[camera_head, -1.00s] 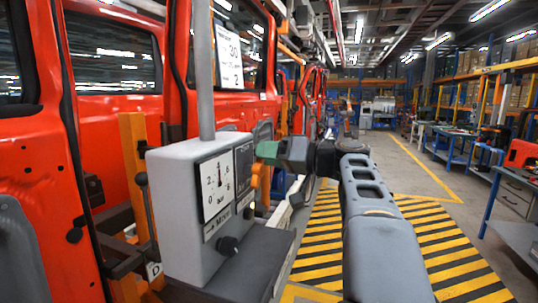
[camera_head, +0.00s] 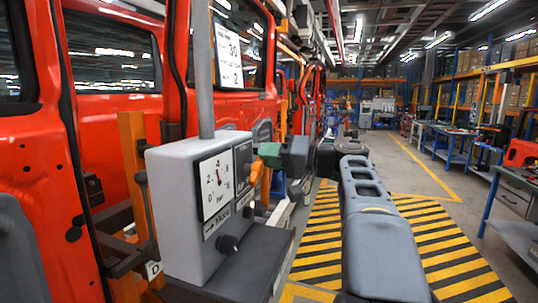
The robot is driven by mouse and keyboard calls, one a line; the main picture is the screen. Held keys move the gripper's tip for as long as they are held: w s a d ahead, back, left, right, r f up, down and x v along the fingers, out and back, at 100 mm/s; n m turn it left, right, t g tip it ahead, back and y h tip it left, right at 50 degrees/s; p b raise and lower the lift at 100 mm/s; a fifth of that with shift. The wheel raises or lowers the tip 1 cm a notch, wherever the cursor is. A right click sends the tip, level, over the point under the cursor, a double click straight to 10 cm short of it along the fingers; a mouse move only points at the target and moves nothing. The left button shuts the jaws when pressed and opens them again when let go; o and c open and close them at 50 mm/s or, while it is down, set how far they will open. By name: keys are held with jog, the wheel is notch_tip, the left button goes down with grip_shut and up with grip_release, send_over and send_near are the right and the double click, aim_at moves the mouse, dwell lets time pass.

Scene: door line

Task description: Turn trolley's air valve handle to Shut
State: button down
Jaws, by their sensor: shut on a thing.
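The trolley's air valve handle (camera_head: 256,172) is the orange lever on the right-hand face of the grey control box (camera_head: 175,185). It slants up to the right, toward my gripper. My gripper (camera_head: 268,152), with green fingertips, reaches in from the right and is shut on the handle's upper end. The fingertips partly hide that end. The dark label plate (camera_head: 242,165) behind the handle is too small to read, so I cannot tell the marked positions.
The box also carries a white pressure gauge (camera_head: 216,185) and a black knob (camera_head: 228,244). A grey post (camera_head: 205,70) rises from it. Red car doors (camera_head: 35,180) stand close on the left. Striped floor (camera_head: 318,235) lies open on the right.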

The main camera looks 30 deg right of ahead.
jog(key=m, duration=0.2)
jog(key=f+m, duration=0.1)
jog(key=shift+w+d+m, duration=0.2)
jog(key=shift+m, duration=0.2)
jog(key=shift+d+f+m+p, duration=0.1)
jog(key=shift+f+m+p, duration=0.2)
jog(key=shift+m, duration=0.55)
jog(key=shift+f+m+p, duration=0.1)
jog(key=shift+f+m, duration=0.25)
jog(key=shift+m, duration=0.5)
jog(key=shift+f+m, duration=0.1)
jog(key=shift+m, duration=0.2)
jog(key=c, duration=1)
grip_release()
jog(key=shift+o, duration=0.2)
jog(key=b+v, duration=0.2)
jog(key=v, duration=1.1)
jog(key=shift+s+d, duration=0.25)
jog(key=shift+s, duration=0.05)
